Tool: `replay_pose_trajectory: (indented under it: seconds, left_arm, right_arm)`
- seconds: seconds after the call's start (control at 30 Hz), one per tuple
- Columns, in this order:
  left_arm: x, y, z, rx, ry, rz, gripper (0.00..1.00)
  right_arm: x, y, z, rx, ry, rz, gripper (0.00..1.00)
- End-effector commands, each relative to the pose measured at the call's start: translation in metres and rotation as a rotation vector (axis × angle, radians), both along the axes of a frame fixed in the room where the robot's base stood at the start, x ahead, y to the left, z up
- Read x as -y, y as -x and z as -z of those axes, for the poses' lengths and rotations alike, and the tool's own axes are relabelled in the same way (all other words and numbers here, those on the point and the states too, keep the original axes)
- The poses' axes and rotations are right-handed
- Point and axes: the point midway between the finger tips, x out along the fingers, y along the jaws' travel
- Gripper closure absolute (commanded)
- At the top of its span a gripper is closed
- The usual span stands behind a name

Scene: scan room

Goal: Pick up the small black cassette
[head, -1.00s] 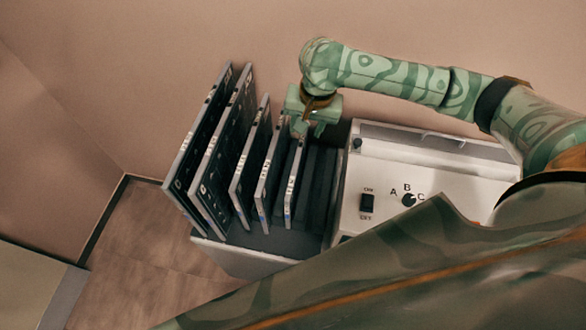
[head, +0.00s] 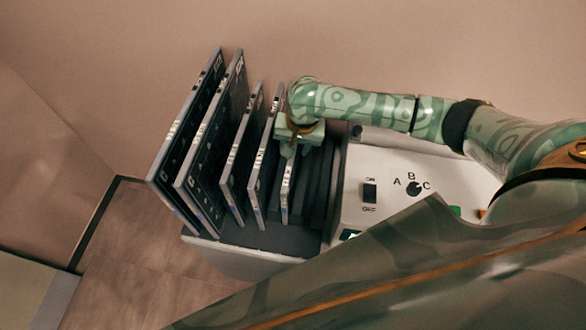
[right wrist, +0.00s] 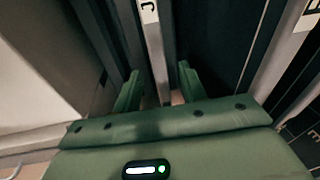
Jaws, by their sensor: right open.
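Several black cassettes with grey edges stand upright in a rack (head: 240,262), the tallest at the left. The small black cassette (head: 288,188) is the rightmost one, its far upper end hidden by my right gripper. My right gripper (head: 291,148) is over that end, coming in from the right. In the right wrist view my right gripper (right wrist: 160,88) is open. Its two fingers are on either side of the thin grey edge of a cassette (right wrist: 153,45), which appears to be the small one, with gaps showing on both sides. My left gripper is not in view.
A neighbouring cassette (head: 259,175) stands close to the left of the small one. Empty dark slots (head: 318,190) lie to its right. A white control box (head: 385,165) with a switch and an A-B-C knob adjoins the rack. A wall is behind.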

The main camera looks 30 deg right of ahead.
Motion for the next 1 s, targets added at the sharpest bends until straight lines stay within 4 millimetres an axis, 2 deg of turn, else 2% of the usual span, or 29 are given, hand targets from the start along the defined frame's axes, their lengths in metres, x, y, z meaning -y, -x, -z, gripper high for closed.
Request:
replay_pose_trajectory:
  seconds: [0.1, 0.13, 0.27, 1.0]
  left_arm:
    - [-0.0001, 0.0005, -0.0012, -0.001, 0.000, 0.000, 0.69]
    - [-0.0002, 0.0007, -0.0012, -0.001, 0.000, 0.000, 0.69]
    - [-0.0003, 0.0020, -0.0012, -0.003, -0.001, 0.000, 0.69]
    - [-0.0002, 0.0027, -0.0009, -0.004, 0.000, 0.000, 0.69]
  right_arm:
    - [0.0000, -0.0001, -0.0017, 0.001, 0.000, 0.000, 0.58]
    - [0.0000, -0.0001, -0.0018, 0.001, -0.001, 0.000, 0.64]
    - [0.0001, -0.0001, -0.0019, 0.000, 0.000, 0.000, 1.00]
    - [-0.0010, -0.0001, -0.0020, 0.002, -0.002, -0.003, 1.00]
